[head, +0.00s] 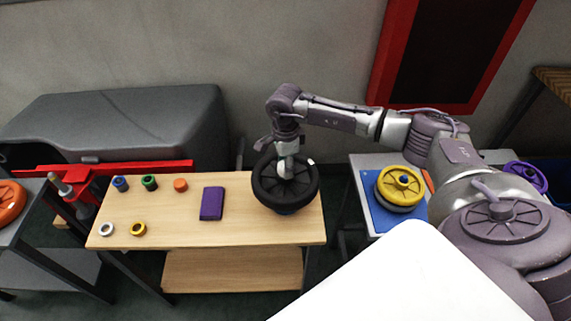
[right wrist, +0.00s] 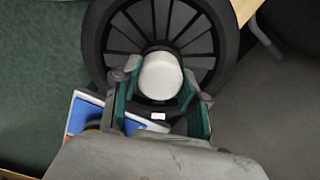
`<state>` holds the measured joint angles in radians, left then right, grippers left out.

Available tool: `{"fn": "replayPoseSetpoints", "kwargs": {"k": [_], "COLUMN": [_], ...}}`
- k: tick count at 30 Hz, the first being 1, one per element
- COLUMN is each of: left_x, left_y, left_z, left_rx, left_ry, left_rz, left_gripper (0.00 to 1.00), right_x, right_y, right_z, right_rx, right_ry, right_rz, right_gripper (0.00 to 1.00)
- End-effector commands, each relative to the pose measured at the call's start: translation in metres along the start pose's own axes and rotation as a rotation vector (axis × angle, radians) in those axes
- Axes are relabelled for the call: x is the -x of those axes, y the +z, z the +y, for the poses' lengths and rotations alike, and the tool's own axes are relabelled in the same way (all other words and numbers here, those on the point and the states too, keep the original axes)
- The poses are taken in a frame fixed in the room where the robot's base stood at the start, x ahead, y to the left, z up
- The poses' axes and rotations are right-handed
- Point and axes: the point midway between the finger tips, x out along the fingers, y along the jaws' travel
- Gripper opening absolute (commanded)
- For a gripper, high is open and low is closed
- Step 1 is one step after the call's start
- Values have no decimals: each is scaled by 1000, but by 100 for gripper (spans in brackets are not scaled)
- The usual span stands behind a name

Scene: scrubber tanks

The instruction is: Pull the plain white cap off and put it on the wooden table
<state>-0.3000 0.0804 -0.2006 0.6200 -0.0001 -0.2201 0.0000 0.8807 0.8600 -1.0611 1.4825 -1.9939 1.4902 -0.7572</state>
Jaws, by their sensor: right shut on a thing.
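The plain white cap (right wrist: 160,76) sits at the hub of a black spoked wheel (head: 285,198) in the right wrist view. The wheel lies at the right end of the wooden table (head: 175,225), with something blue partly showing under it. My right gripper (head: 286,166) reaches down over the wheel's centre. In the right wrist view its fingers (right wrist: 159,82) are shut on the cap, one on each side. I cannot tell whether the cap is still seated on the hub. My left gripper is not in view.
A purple block (head: 212,203) and several small coloured rings, including a white one (head: 107,229), are on the table. Bare wood lies between block and wheel and along the front. At right, a yellow wheel (head: 400,183) sits on a blue mat (head: 378,217).

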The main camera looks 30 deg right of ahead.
Motion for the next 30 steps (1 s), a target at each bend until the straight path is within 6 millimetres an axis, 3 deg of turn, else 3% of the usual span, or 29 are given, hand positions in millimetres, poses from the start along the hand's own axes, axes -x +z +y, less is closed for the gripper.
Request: {"fn": "replayPoseSetpoints", "kwargs": {"k": [30], "left_x": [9], "left_y": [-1], "left_z": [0], "left_rx": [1], "left_ry": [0], "left_rz": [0], "left_gripper": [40], "right_x": [16], "right_y": [0], "right_z": [0], "right_rx": [0], "right_ry": [-2], "right_rz": [0], "right_gripper": [1]}}
